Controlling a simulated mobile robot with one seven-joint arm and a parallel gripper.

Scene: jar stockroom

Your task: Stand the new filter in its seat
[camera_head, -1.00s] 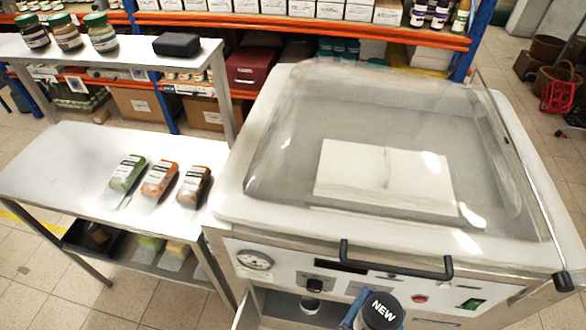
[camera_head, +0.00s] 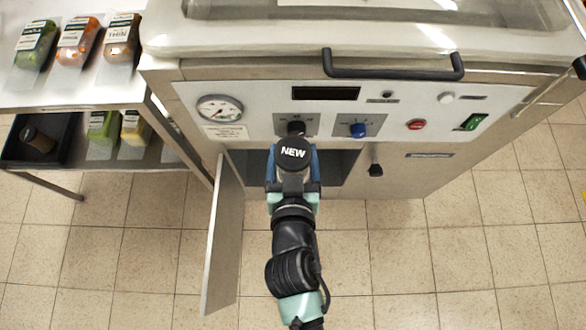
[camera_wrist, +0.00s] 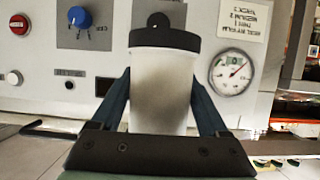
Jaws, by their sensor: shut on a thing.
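The new filter (camera_head: 292,152), a white cylinder with a black cap marked NEW, is held in my gripper (camera_head: 292,168) in front of the machine's control panel. In the wrist view the white filter body (camera_wrist: 160,92) stands between the two dark blue fingers of my gripper (camera_wrist: 161,108), with its black lid at the upper end. My gripper is shut on it. The open compartment (camera_head: 343,166) lies below the panel, behind the filter and my arm. The filter's seat does not show; the compartment's inside is mostly hidden.
The compartment door (camera_head: 224,238) hangs open, left of my arm. The control panel (camera_head: 400,112) carries a gauge (camera_head: 220,109) and knobs; a black handle (camera_head: 393,70) sticks out above it. A steel table (camera_head: 70,95) with packets stands at left. The floor at right is clear.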

